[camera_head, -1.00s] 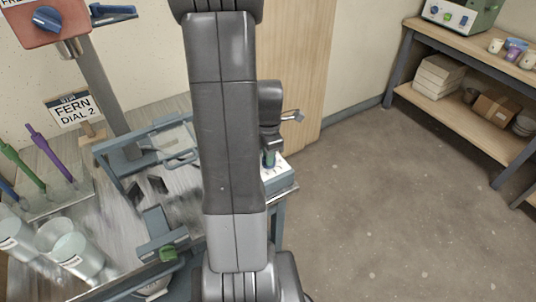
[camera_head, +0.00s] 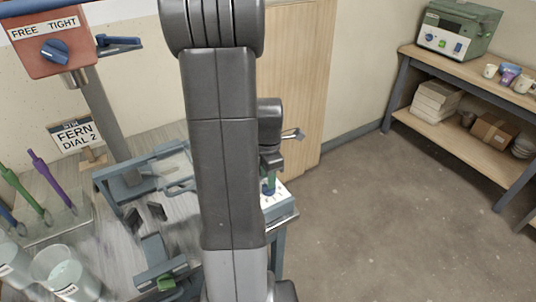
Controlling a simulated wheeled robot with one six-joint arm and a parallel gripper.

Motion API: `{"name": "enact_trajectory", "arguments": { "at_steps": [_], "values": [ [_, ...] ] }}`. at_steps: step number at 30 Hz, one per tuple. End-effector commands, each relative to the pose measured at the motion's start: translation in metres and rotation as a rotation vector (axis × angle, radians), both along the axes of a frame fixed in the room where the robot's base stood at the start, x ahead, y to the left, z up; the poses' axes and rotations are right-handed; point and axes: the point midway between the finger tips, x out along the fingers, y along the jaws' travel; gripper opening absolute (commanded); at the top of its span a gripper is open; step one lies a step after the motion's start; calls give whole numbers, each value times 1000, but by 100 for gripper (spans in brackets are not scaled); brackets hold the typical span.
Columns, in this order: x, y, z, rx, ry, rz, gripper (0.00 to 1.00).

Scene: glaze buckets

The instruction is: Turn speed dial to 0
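A white-topped control box (camera_head: 279,203) with small markings stands at the table's right edge, partly hidden behind my arm. A small teal-green upright part (camera_head: 268,185) shows on it; it looks like a dial, but its setting is too small to read. A dark end part of my arm, which looks like my gripper (camera_head: 270,163), is just above this part. I cannot tell whether they touch, and the fingers are not clear enough to show open or shut.
A red head marked FREE and TIGHT with a blue knob (camera_head: 54,51) stands on a grey post. A sign (camera_head: 76,137) reads FERN DIAL 2. Buckets (camera_head: 66,274) and colored-handled tools (camera_head: 52,180) are at left. A shelf (camera_head: 455,136) stands right; the floor between is clear.

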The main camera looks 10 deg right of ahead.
Motion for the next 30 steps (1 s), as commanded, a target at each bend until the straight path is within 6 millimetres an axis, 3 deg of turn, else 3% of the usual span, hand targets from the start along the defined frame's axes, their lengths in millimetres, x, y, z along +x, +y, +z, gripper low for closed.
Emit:
{"name": "enact_trajectory", "arguments": {
  "at_steps": [6, 13, 19, 30],
  "values": [
    [1, 0, 55, -1, -7, 0, 35],
    [1, 0, 95, 0, -4, 1, 35],
    [0, 0, 109, -1, -1, 1, 35],
    [0, 0, 109, 0, 0, 1, 35]
  ]
}}
